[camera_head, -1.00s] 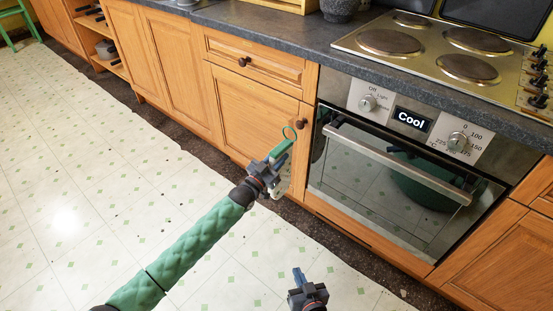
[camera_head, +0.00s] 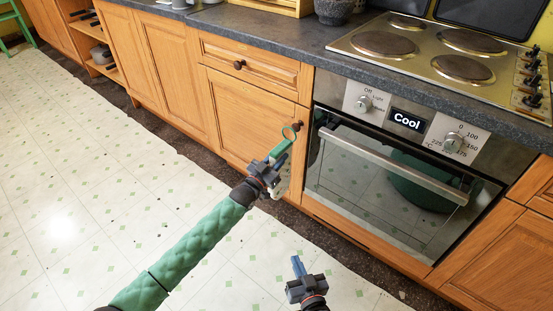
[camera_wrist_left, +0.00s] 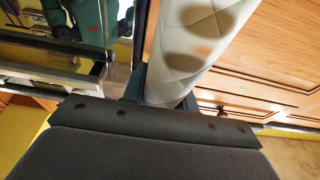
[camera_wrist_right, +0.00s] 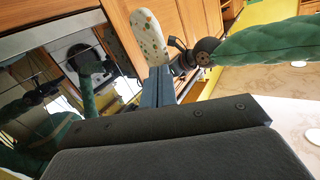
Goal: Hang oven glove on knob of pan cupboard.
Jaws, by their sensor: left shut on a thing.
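The oven glove (camera_wrist_left: 195,45) is cream and quilted. In the head view its green trim and loop (camera_head: 289,132) point up, and the loop's upper edge appears right beside the dark round knob (camera_head: 299,125) of the pan cupboard (camera_head: 245,120). I cannot tell whether they touch. My left gripper (camera_head: 272,165) is shut on the glove just below the loop. Much of the glove is hidden behind the gripper there. The right wrist view shows its patterned face (camera_wrist_right: 147,35). My right gripper (camera_head: 298,267) is lower, empty, its fingers together, away from the glove.
The oven (camera_head: 390,180) with its long handle (camera_head: 395,165) stands right of the cupboard, below the hob (camera_head: 430,50). A drawer (camera_head: 255,66) with its own knob is above the cupboard door. The vinyl floor (camera_head: 90,200) is clear at left.

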